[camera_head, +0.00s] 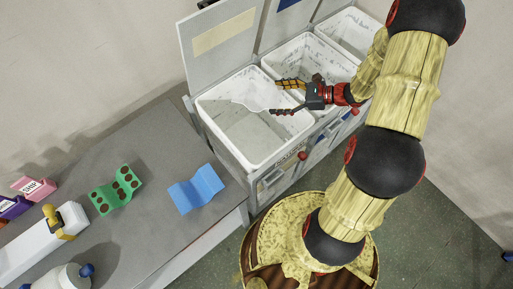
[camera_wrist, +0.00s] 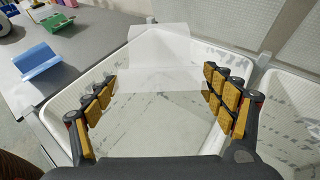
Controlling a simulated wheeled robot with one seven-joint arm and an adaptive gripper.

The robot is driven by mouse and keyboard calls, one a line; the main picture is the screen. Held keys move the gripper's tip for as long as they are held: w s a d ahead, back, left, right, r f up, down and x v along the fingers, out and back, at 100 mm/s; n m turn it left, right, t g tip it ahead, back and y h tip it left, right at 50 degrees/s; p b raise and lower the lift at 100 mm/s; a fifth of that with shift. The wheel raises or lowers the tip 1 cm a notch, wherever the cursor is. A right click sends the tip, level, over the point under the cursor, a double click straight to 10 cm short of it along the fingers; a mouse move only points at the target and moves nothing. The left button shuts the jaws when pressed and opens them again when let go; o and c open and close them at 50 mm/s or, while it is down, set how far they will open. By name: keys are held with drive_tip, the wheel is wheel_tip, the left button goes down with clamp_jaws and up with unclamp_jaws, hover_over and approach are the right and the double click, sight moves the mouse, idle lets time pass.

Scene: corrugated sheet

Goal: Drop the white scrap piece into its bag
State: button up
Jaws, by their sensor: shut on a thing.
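The white scrap piece (camera_wrist: 160,45) is a pale bent sheet, seen between my fingers in the wrist view. In the head view the scrap (camera_head: 254,96) is hard to tell from the white bag lining behind it. My gripper (camera_head: 276,97) is shut on the scrap, with a finger on either side of it in the wrist view (camera_wrist: 160,84). It holds the piece over the leftmost white-lined bin (camera_head: 207,114), near that bin's right side. The scrap's lower edge blends into the pale bin interior, so its exact outline is unclear.
Two more white-lined bins, the middle one (camera_head: 268,66) and the far one (camera_head: 320,30), stand to the right. A raised lid (camera_head: 222,40) stands behind the left bin. The grey table (camera_head: 150,160) at left holds a blue bent piece (camera_head: 195,189) and a green spotted one (camera_head: 115,191).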

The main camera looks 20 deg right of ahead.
wheel_tip(320, 180, down, 2)
drive_tip(key=shift+f+b, duration=0.1)
drive_tip(key=shift+b, duration=0.45)
drive_tip(key=o, duration=1.1)
drive_tip(key=shift+o, duration=0.2)
drive_tip(key=shift+d, duration=0.1)
drive_tip(key=v, duration=1.2)
